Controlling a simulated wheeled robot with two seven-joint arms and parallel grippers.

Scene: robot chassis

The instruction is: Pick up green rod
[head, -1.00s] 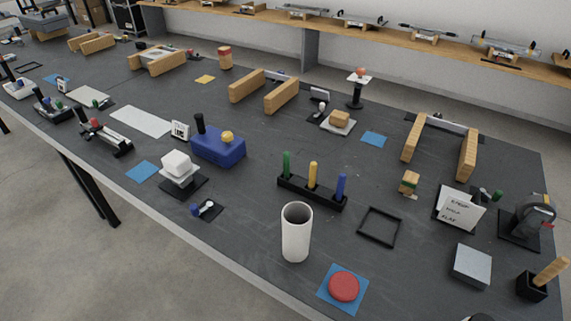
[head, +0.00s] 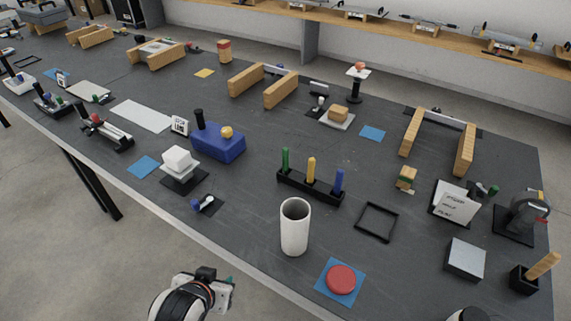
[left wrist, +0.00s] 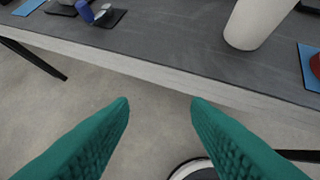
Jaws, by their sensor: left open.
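The green rod (head: 285,159) stands upright at the left end of a black holder (head: 318,192), with a yellow rod (head: 311,170) and a blue rod (head: 338,182) beside it. My left gripper (head: 230,283) is low in the head view, in front of the table's near edge and well apart from the rod. In the left wrist view its two teal fingers (left wrist: 160,104) are spread with nothing between them, over the floor beside the table edge. The green rod does not show in the left wrist view. My right gripper is not seen.
A white cylinder (head: 295,227) stands between the table's near edge and the rod holder; it also shows in the left wrist view (left wrist: 257,22). A red disc (head: 341,279) on a blue square and a black square frame (head: 377,222) lie to the right. A blue block (head: 222,145) sits left of the holder.

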